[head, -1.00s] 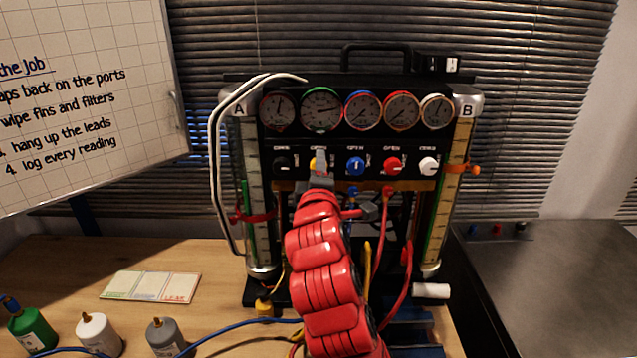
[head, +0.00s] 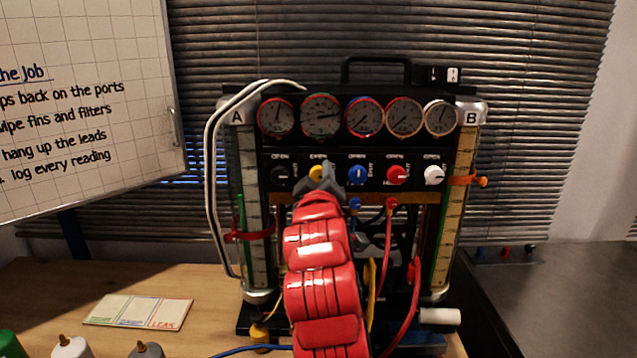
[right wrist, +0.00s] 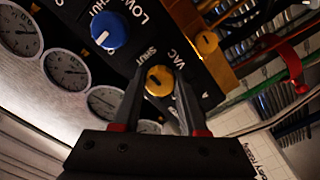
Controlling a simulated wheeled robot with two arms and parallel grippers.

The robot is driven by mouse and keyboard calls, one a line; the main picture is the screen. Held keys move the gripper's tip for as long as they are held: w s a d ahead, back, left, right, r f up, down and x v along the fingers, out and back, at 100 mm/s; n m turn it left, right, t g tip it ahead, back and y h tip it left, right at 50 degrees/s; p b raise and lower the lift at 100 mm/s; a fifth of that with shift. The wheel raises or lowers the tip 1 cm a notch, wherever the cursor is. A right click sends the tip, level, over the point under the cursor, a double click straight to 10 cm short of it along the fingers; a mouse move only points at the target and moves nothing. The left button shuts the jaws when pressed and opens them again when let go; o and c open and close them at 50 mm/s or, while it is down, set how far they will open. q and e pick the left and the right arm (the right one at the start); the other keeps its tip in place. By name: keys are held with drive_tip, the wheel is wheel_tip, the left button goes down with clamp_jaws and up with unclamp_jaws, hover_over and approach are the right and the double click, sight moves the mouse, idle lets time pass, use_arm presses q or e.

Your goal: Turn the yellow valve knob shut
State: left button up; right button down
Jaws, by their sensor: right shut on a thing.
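The yellow valve knob (head: 316,173) is on the black panel of the gauge rig, second from the left in the knob row. My right gripper (head: 326,178) reaches up to it from below, its fingers tilted at the panel face. In the right wrist view the yellow knob (right wrist: 158,80) sits between the two fingers (right wrist: 158,92), which are shut on it. The labels VAC and SHUT are beside the knob there. The knob's exact pointer angle is hard to tell. My left gripper is not in view.
Blue (head: 357,175), red (head: 397,175) and white (head: 433,175) knobs stand close on the right, a black one (head: 282,175) on the left. Gauges (head: 363,117) sit above. Red hoses (head: 388,245) hang below the panel. A card (head: 138,312) lies on the wooden bench.

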idle(0.4)
drive_tip(key=shift+c, duration=2.2)
unclamp_jaws()
drive_tip(key=shift+s+f, duration=0.1)
